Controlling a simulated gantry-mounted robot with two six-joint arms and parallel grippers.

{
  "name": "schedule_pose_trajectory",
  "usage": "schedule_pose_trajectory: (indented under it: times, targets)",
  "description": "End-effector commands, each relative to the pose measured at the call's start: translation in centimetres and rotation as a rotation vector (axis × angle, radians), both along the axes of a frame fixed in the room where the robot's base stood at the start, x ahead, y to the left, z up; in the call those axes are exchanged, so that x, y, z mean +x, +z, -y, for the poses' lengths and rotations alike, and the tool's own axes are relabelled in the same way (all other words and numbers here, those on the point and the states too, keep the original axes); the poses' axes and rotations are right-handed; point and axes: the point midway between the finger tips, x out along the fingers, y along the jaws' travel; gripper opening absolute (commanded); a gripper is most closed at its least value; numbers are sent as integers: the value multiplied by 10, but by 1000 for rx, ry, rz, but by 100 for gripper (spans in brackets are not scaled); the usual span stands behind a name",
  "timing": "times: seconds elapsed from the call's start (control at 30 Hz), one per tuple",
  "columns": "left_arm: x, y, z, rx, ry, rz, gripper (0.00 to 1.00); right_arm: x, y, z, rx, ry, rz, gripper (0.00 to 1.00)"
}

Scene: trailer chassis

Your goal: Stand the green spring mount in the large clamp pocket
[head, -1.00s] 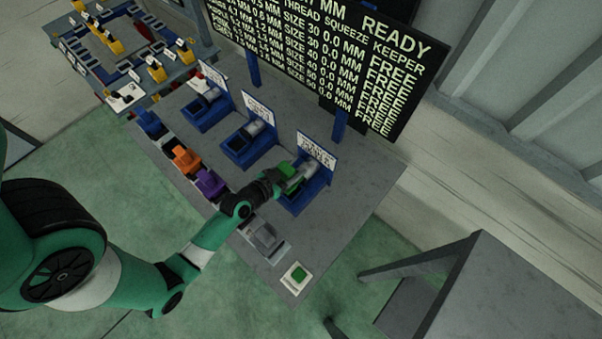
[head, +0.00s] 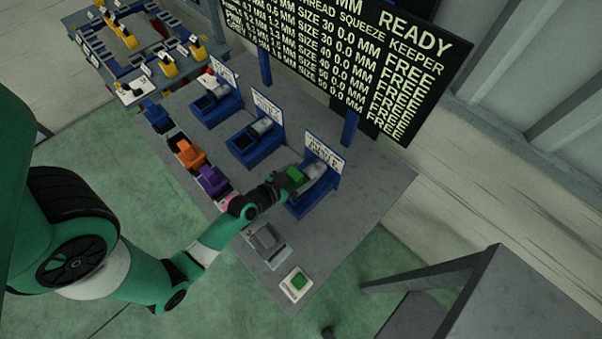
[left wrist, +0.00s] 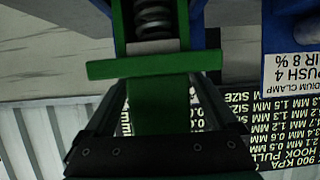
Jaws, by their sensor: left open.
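The green spring mount (head: 297,178) is at the large clamp (head: 313,200), the nearest of the blue clamps in the head view. In the left wrist view the mount (left wrist: 160,105) shows a coil spring, a wide green crossbar and a green block below it. My left gripper (head: 283,184) is at the mount. Its fingers (left wrist: 158,120) are open on either side of the green block, with gaps showing on both sides. The arm and the mount hide the pocket, so I cannot tell how fully the mount is seated. My right gripper is not in view.
Two more blue clamps (head: 255,140) stand in a row to the left. Blue, orange (head: 186,154) and purple (head: 213,180) parts line the bench's front edge. A grey part (head: 264,240) and a green button (head: 298,282) are near the corner. A display board (head: 350,60) stands behind.

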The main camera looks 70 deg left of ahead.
Motion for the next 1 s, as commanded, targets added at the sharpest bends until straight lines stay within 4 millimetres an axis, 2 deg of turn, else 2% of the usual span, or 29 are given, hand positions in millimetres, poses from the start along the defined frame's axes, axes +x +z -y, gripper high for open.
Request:
schedule_pose_trajectory:
  times: [0.17,0.23,0.6,0.7,1.0]
  targets:
    - [0,5,0,0,0,0,92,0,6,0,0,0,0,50]
    - [-7,5,3,-1,1,-1,92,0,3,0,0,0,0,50]
    - [-79,34,35,-3,5,-1,92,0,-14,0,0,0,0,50]
    - [-93,41,41,-3,7,0,92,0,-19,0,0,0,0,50]
    - [-101,49,47,0,-1,0,92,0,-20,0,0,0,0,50]
